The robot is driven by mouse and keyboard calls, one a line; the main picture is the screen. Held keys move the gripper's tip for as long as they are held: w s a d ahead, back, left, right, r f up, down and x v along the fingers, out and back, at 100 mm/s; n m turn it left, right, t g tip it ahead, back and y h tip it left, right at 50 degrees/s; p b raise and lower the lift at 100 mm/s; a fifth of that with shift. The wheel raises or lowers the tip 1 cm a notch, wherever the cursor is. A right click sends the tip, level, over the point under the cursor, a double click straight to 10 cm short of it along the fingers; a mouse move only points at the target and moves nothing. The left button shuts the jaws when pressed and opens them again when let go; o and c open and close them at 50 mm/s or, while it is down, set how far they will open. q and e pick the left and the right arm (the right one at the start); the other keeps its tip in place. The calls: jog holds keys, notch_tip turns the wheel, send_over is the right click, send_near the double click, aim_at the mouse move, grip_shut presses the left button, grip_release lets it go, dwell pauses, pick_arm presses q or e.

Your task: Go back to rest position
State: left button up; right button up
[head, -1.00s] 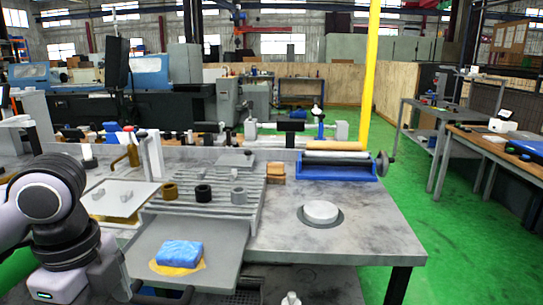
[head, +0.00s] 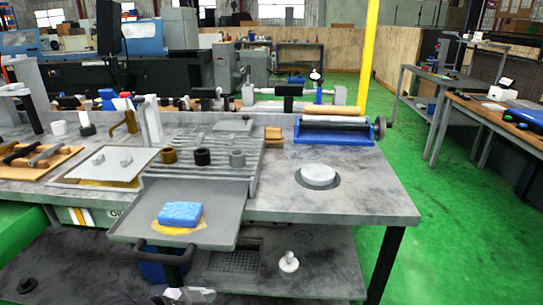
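Neither of my grippers can be made out in the head view now, and no arm reaches over the workbench (head: 385,205). Pale and dark shapes are cut off at the bottom edge, left of centre; I cannot tell whether they are part of me. A folded blue cloth (head: 181,214) lies on a yellow cloth (head: 191,228) on the grey pull-out tray (head: 222,203) at the bench front.
A round white disc (head: 318,174) sits on the bench's right part. Dark, brown and grey rings stand on the ribbed plate (head: 215,176). A blue roller stand (head: 335,134) is behind. The lower shelf (head: 325,270) holds a white piece (head: 289,262).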

pick_arm(q)
jog(key=s+a+f+n+t+y, duration=0.2)
jog(key=s+a+f+n, duration=0.1)
jog(key=s+a+f, duration=0.2)
jog(key=s+a+f+n+t+y, duration=0.2)
jog(key=s+a+f+n+y, duration=0.1)
jog(key=s+f, duration=0.5)
notch_tip(320, 180, down, 2)
jog(key=shift+s+a+n, duration=0.2)
jog(key=shift+a+n, duration=0.5)
jog(key=shift+a, duration=0.35)
